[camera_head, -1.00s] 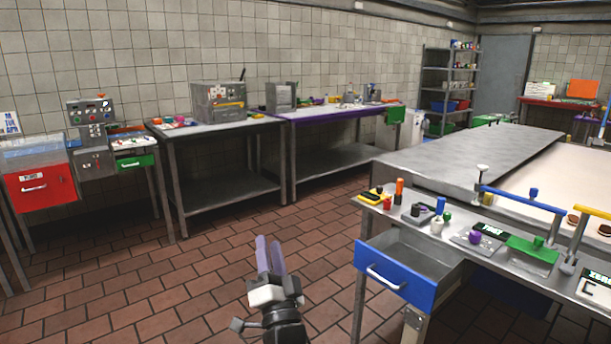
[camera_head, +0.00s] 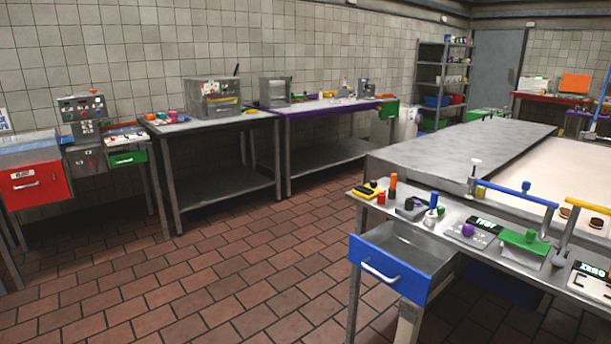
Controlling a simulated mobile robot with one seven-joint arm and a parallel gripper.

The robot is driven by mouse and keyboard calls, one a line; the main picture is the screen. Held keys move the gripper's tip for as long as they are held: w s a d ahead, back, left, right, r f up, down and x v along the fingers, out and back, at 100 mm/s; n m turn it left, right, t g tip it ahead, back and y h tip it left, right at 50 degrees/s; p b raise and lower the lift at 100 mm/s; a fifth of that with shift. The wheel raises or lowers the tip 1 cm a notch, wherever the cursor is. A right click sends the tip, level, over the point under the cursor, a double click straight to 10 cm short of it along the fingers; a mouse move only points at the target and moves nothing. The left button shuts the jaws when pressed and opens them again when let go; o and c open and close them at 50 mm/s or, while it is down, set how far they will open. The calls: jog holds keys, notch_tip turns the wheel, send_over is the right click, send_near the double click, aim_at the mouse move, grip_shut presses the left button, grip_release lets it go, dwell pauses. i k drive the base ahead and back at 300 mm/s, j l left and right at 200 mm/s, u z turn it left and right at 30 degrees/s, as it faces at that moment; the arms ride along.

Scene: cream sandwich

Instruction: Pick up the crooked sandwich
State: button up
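Two small dark round cream sandwiches lie near the right edge of the view on the pale conveyor surface (camera_head: 540,184). One sandwich (camera_head: 565,212) is a little farther left, and the other sandwich (camera_head: 596,223) is close to the picture's edge. They are too small for me to tell which is crooked. My gripper is out of view.
A metal bench with an open blue drawer (camera_head: 397,268) and several small controls stands before the conveyor. A green flap (camera_head: 523,241) and blue and yellow bars (camera_head: 588,206) rise there. Worktables (camera_head: 215,124) line the wall. The brick floor (camera_head: 240,265) is clear at centre-left.

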aim_at(564, 213)
jog(key=z, duration=1.45)
